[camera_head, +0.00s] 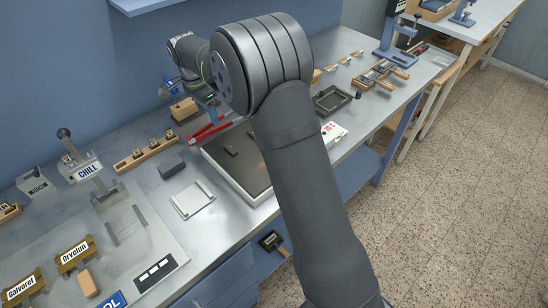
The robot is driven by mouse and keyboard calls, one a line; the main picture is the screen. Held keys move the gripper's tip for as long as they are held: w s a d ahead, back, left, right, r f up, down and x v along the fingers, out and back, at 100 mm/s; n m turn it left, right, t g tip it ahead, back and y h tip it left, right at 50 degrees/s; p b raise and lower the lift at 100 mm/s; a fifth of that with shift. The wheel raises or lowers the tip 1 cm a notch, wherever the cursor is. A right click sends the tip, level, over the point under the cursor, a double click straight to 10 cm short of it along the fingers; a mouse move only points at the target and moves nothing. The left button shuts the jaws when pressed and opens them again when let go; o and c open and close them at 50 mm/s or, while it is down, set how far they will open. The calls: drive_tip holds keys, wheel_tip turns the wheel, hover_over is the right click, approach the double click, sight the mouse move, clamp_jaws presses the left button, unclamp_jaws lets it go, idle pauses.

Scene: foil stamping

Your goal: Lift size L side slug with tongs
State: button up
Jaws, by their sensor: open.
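My gripper (213,103) is small and partly hidden behind my own arm, at the back of the bench. It is open, above the red tongs. The red tongs (208,131) lie on the bench just behind a dark-topped plate with a pale rim (225,166). A small dark piece (231,151) lies on that plate. I cannot read a size mark on it, so I cannot tell whether it is the size L side slug. My arm hides the right part of the plate.
A wooden block (183,109) stands left of the tongs. A wooden rack (146,154), a dark grey block (172,167) and the CHILL stand (92,178) are further left. A dark tray (333,98) and wooden pieces stand to the right of my arm.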

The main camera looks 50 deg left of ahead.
drive_tip(key=shift+w+f, duration=0.15)
drive_tip(key=shift+f, duration=1.3)
drive_tip(key=shift+w+f, duration=0.15)
drive_tip(key=shift+f, duration=1.25)
drive_tip(key=c, duration=0.7)
drive_tip(key=shift+r, duration=0.15)
wheel_tip(320, 180, up, 12)
